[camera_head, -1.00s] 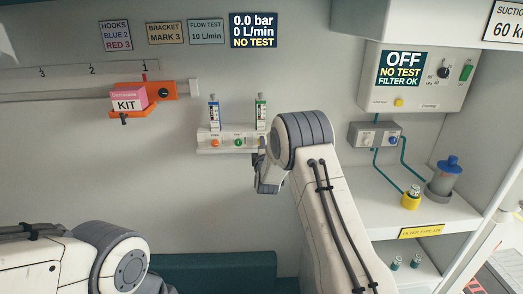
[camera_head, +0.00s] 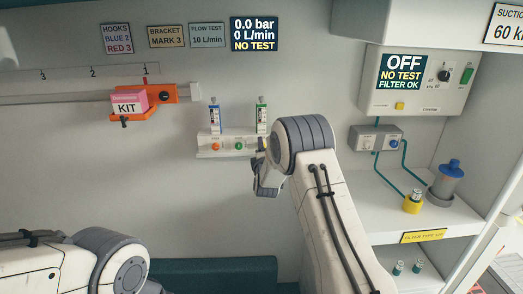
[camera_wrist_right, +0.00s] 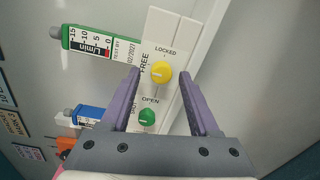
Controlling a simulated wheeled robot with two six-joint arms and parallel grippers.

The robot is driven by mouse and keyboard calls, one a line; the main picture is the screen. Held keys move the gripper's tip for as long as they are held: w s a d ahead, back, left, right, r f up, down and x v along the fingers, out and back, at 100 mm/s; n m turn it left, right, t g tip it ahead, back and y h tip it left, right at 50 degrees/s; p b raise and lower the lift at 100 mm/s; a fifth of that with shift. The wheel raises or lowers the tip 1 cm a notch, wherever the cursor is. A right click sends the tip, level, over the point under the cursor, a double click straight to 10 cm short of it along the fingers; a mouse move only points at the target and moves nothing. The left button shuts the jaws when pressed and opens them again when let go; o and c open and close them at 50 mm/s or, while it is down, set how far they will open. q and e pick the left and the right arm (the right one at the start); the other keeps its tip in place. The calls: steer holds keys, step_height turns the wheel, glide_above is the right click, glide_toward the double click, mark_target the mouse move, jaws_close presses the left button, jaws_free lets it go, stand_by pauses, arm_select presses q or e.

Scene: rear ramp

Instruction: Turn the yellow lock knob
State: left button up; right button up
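The yellow lock knob (camera_wrist_right: 161,72) shows in the right wrist view on a white panel, with the words LOCKED, FREE and OPEN around it. A pale mark on its face seems to lie toward the FREE side. My right gripper (camera_wrist_right: 160,76) is open, its two purple fingers on either side of the knob with gaps showing; whether their tips reach its depth I cannot tell. In the head view my right gripper (camera_head: 264,178) is at the right end of the white wall panel (camera_head: 206,152), and my arm largely hides the knob. My left gripper is out of view.
A green knob (camera_wrist_right: 146,115) sits below the yellow one, close to the left finger. A green flow meter (camera_head: 262,115) and a blue one (camera_head: 215,117) stand on the panel. An orange bracket (camera_head: 163,93) with a pink kit (camera_head: 128,101) hangs left on the rail.

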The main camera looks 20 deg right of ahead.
steer(key=shift+d, duration=0.1)
steer(key=shift+s, duration=0.1)
steer(key=b+v, duration=0.2)
steer(key=v, duration=0.8)
steer(key=shift+b, duration=0.3)
steer(key=shift+s+a, duration=0.15)
steer(key=shift+a, duration=0.1)
